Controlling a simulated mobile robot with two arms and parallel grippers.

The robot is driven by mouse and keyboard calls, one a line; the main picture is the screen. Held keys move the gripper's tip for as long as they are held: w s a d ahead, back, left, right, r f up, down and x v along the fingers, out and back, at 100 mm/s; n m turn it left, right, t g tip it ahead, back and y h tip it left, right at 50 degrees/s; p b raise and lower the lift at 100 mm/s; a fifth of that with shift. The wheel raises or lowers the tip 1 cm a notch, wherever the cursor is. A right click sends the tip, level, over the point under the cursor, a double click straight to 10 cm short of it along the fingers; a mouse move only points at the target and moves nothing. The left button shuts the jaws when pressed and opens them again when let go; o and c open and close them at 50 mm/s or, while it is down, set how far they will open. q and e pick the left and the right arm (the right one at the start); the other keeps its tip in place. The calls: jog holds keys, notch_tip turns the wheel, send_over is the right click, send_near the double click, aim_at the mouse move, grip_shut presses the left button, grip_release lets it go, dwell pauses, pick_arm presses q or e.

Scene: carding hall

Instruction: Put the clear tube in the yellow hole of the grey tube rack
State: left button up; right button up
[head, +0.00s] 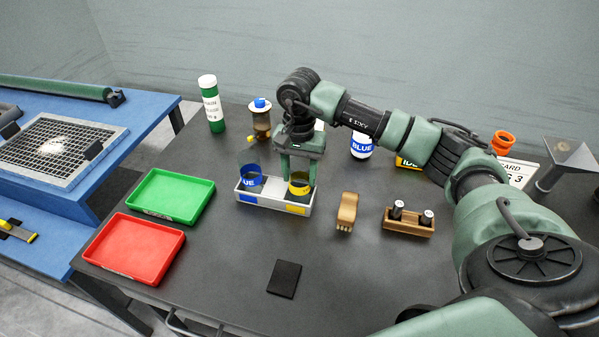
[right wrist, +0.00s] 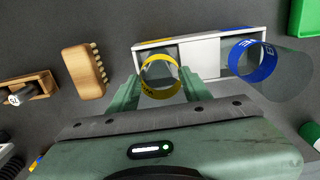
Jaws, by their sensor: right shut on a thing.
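The clear tube (head: 300,183) has a yellow band and stands upright between the fingers of my right gripper (head: 298,174). It also shows in the right wrist view (right wrist: 160,75), between the fingertips (right wrist: 162,82), which are shut on it. The grey tube rack (head: 274,201) has a blue mark at its left and a yellow mark at its right on the front. The tube is at the yellow-marked end; I cannot tell how deep its lower end sits. Another clear tube with a blue band (head: 249,175) stands at the blue-marked end. My left gripper is out of view.
A green tray (head: 171,213) and a red tray (head: 158,248) lie left of the rack. A wooden brush (head: 347,211) and a wooden holder (head: 408,229) stand right of it. A dark pad (head: 285,279) lies in front. Bottles stand behind. The table's front middle is mostly free.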

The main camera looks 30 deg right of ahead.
jog(key=shift+f, duration=0.3)
jog(key=o, duration=1.4)
jog(key=shift+r, duration=0.1)
notch_tip(320, 180, up, 12)
jog(key=b, duration=0.3)
